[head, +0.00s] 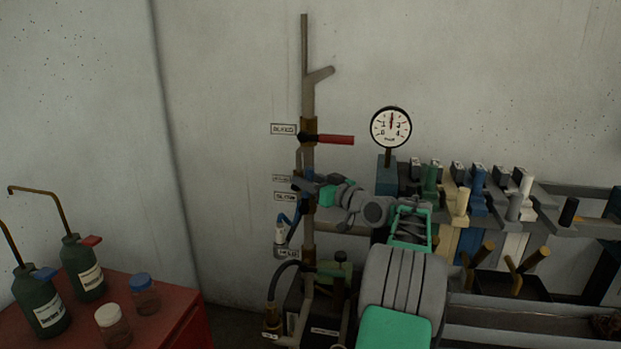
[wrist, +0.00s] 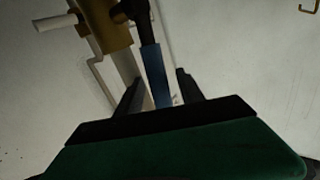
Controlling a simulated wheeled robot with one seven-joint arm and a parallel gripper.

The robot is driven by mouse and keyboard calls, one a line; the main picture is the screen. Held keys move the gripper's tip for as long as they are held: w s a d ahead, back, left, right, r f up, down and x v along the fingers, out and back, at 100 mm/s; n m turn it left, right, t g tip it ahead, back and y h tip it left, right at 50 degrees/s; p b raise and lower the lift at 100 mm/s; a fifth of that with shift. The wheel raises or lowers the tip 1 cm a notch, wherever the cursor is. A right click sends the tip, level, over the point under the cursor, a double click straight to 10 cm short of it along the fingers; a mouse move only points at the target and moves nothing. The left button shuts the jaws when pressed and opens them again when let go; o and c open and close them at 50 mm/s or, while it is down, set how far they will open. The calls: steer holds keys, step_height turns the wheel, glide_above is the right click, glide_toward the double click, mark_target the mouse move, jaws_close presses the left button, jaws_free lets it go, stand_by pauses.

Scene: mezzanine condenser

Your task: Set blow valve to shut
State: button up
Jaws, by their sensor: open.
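A vertical grey pipe (head: 306,90) carries brass valve bodies and small labels that are hard to read. My gripper (head: 304,186) is at the pipe's middle, by two of these labels (head: 285,196); the gripper partly hides the fittings there. In the wrist view a lever with a blue grip (wrist: 155,75) on a dark stem runs from a brass valve body (wrist: 105,28). My gripper (wrist: 160,88) is open, with one finger on each side of the blue grip. I cannot tell whether either finger touches it.
A red-handled lever (head: 332,139) sticks out rightward above my gripper. A round gauge (head: 391,127) stands right of the pipe, near a bank of coloured levers (head: 472,188). A red cabinet (head: 150,320) at lower left holds bottles and jars. The wall behind is bare.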

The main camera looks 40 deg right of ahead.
steer(key=shift+c, duration=0.4)
jaws_close()
stand_by(0.9)
